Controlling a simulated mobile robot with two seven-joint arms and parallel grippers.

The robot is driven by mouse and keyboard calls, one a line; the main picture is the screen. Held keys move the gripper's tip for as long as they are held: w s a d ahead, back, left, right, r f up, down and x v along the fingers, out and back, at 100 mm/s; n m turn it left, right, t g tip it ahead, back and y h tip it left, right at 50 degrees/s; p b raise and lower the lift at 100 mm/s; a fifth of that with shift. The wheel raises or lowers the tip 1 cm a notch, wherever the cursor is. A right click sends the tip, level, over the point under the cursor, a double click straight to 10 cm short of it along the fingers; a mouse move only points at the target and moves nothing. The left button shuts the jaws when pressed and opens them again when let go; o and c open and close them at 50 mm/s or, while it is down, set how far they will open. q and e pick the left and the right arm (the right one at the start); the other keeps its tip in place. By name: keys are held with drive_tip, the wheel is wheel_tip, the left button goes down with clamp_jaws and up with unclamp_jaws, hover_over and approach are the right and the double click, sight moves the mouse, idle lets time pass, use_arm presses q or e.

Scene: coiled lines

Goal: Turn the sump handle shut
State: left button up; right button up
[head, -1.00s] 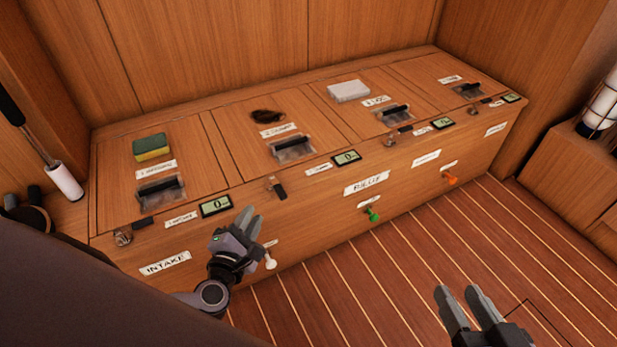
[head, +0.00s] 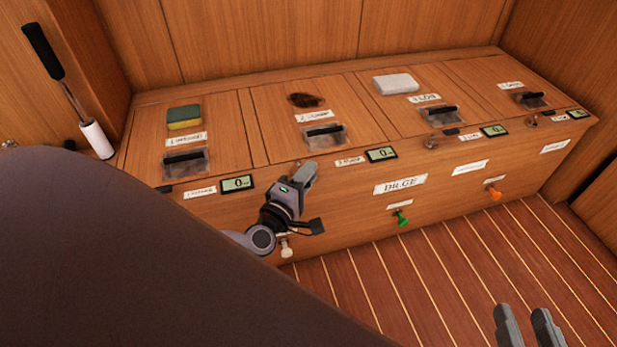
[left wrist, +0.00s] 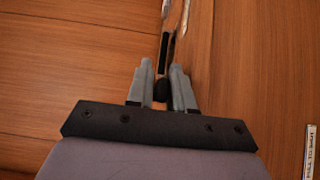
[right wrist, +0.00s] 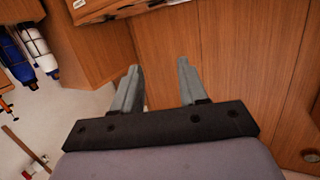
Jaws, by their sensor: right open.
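Small steel fittings with black lever handles line the locker's front top edge. The third lever (head: 450,132) and fourth lever (head: 559,117) lie along the edge. The second lever, beside the second hatch, is covered by my left gripper in the head view. I cannot read which label says sump. My left gripper (head: 302,175) is at the second lever's place. In the left wrist view its fingers (left wrist: 161,85) stand on either side of a small black piece (left wrist: 160,91); contact is unclear. My right gripper (head: 527,325) is open and empty, over the floor; its fingers also show in the right wrist view (right wrist: 158,85).
A sponge (head: 184,117), a brown clump (head: 305,100) and a white block (head: 395,83) lie on the locker top. Green (head: 402,218), orange (head: 495,194) and white (head: 286,250) knobs stick out of its front. The striped floor (head: 440,270) is clear.

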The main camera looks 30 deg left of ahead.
use_arm(q)
drive_tip(key=shift+w, duration=0.25)
clamp_jaws()
